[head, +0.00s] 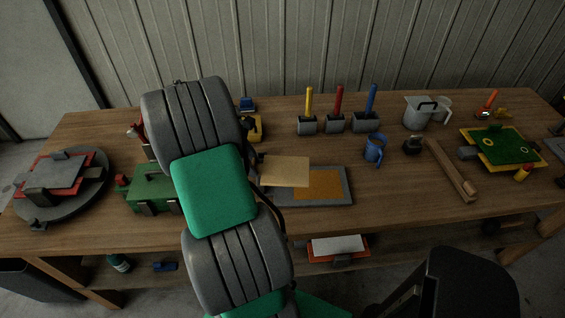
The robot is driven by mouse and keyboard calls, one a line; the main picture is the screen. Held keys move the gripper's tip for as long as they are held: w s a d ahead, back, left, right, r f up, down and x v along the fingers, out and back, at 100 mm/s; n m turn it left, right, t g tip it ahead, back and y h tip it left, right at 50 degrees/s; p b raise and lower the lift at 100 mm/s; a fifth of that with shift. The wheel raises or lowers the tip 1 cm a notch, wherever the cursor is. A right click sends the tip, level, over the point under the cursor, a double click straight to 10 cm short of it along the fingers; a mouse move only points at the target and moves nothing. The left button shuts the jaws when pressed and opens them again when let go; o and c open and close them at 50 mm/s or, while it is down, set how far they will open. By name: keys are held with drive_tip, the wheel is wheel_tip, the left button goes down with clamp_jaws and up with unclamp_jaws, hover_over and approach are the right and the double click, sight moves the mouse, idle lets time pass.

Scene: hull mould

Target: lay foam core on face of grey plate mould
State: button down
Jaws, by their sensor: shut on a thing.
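The foam core looks to be the flat tan sheet (284,171), just right of my arm. It overlaps the upper left of the grey plate mould (347,187) in the picture. It seems to be raised above the mould, but the gap is hard to judge. The mould lies flat on the bench, and an orange area shows on its face. My arm links hide the sheet's left end and the mould's left side. My gripper is hidden behind my arm, so its hold on the sheet cannot be seen.
Yellow, red and blue handled tools (338,122) stand behind the mould. A blue mug (375,148) and a wooden bar (452,171) are to its right. A green box (150,190) and a round grey stand (92,198) are at left. Bare bench lies in front of the mould.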

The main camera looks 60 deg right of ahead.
sight(287, 163)
drive_tip(key=shift+n, duration=0.6)
drive_tip(key=s+d, duration=0.2)
drive_tip(key=s, duration=0.1)
drive_tip(key=s+d+f, duration=0.1)
drive_tip(key=s+d, duration=0.1)
drive_tip(key=s, duration=0.1)
drive_tip(key=s+d+f, duration=0.1)
drive_tip(key=s+d, duration=0.1)
drive_tip(key=s, duration=0.1)
drive_tip(key=shift+f, duration=0.2)
wheel_tip(287, 163, down, 5)
drive_tip(key=b, duration=0.5)
drive_tip(key=shift+w+r, duration=0.1)
drive_tip(key=shift+r, duration=0.05)
drive_tip(key=shift+f, duration=0.4)
drive_tip(key=shift+a, duration=0.1)
drive_tip(key=shift+p, duration=0.55)
drive_tip(key=shift+f, duration=0.55)
drive_tip(key=shift+c, duration=1.4)
unclamp_jaws()
